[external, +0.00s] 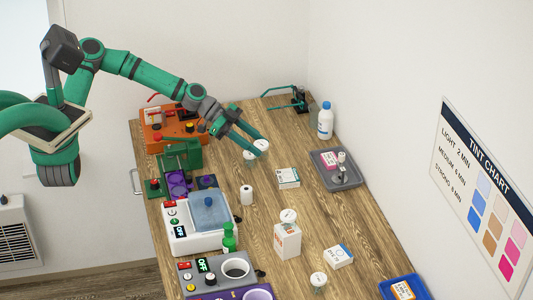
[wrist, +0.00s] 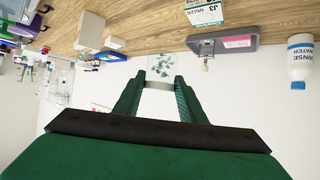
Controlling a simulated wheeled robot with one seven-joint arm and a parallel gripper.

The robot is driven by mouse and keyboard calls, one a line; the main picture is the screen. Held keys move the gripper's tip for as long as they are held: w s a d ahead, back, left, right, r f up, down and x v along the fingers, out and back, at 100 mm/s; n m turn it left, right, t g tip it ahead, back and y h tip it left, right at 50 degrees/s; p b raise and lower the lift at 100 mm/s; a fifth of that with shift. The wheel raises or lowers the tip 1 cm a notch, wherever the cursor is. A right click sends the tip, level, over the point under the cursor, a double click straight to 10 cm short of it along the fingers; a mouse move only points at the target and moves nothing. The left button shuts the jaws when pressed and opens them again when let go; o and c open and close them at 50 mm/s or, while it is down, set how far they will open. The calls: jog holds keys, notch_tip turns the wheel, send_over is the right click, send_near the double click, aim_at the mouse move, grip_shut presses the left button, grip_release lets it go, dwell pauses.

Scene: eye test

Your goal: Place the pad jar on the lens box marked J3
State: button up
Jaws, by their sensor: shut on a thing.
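My gripper (external: 256,150) is shut on a pad jar (external: 261,145) with a white lid, over the far part of the wooden table. In the wrist view the clear jar (wrist: 160,65) with grey-green pieces inside sits between the fingertips (wrist: 160,82). It appears held above the table, but its exact height is hard to tell. The lens box marked J3 (wrist: 204,12) is a white box with a green band, cut by the top edge of the wrist view. It appears to be the white box (external: 288,178) lying right of and nearer than my gripper in the external view, apart from the jar.
A grey tray (external: 348,182) with a pink-labelled item and a rinse water bottle (external: 325,121) stand to the right. A white tall box (external: 287,241), another jar (external: 318,280) and a small blue-marked box (external: 338,256) are nearer. Machines (external: 190,235) line the left side.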

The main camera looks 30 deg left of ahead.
jog(key=w+d+f, duration=0.1)
jog(key=w+f, duration=0.1)
jog(key=w+d+f, duration=0.2)
jog(key=w+f, duration=0.1)
jog(key=w+d+f, duration=0.1)
jog(key=w+f, duration=0.1)
jog(key=w, duration=0.1)
jog(key=shift+w+d+f, duration=0.1)
jog(key=shift+d+f, duration=0.05)
jog(key=shift+d, duration=0.2)
jog(key=shift+w+d+f, duration=0.3)
jog(key=shift+w+f, duration=0.05)
jog(key=shift+f, duration=1.7)
jog(key=shift+f, duration=0.1)
jog(key=o, duration=1.1)
jog(key=shift+c, duration=0.2)
